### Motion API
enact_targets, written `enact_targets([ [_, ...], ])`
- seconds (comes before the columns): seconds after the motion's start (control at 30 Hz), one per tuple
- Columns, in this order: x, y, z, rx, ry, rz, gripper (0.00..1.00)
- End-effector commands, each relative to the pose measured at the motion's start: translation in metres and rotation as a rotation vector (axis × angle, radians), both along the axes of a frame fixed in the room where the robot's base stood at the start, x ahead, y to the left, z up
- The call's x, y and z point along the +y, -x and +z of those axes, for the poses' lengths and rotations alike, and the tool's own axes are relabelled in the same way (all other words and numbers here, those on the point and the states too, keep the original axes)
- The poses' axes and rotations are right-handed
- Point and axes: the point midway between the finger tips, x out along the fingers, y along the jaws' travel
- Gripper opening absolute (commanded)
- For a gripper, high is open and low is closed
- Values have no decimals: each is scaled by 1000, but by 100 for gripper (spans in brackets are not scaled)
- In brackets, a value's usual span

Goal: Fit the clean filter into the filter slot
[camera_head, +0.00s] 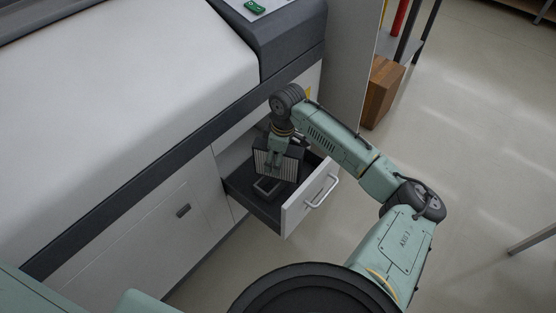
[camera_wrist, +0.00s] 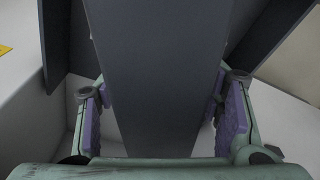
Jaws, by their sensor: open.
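A pleated filter (camera_head: 290,166) with a dark frame stands upright, slightly tilted, in the open drawer (camera_head: 233,187) of the white machine. A dark rectangular frame, which looks like the filter slot (camera_head: 268,188), lies on the drawer floor at the filter's lower end. Whether the filter is seated in it is hard to tell. My gripper (camera_head: 274,158) reaches down over the filter's top. In the wrist view, the filter's dark side (camera_wrist: 160,80) fills the space between the purple finger pads of my gripper (camera_wrist: 162,103). The jaws are open, around the filter without clamping it.
The drawer's white front panel (camera_head: 311,198) with its handle (camera_head: 322,191) stands out from the machine (camera_head: 130,90). A wooden box (camera_head: 382,92) stands behind at the right. The floor in front is clear.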

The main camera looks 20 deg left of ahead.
Motion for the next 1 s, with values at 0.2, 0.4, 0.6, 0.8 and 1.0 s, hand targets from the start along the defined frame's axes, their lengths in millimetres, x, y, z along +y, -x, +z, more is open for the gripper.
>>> enact_targets([
  [0.2, 0, 0, 0, 0, 0, 0, 49],
  [0.4, 0, 0, 0, 0, 0, 0, 35],
  [0.6, 0, 0, 0, 0, 0, 0, 22],
  [0.8, 0, 0, 0, 0, 0, 0, 9],
  [1.0, 0, 0, 1, 0, 0, 0, 0],
])
